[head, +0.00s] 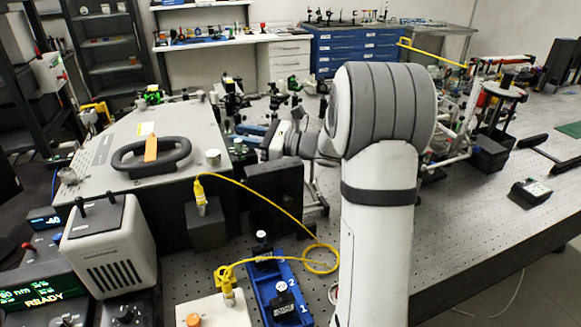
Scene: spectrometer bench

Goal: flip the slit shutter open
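The grey spectrometer housing (105,165) with a black carry handle and an orange tag fills the left side of the head view. I cannot make out the slit shutter for certain; it is small or hidden. A dark upright plate (276,198) stands at the right side of the housing. My white and grey arm rises in the middle and bends away from me. The grey end of the arm with my gripper (283,139) points left near the housing's right edge. The fingers are too small and partly hidden to tell whether they are open or shut.
A yellow fibre (275,208) loops from a connector beside the housing to a pale box (213,311). A blue numbered tray (262,285) lies in front. A grey vented unit (108,247) stands left. Optics crowd the back; the bench right of my arm is partly clear.

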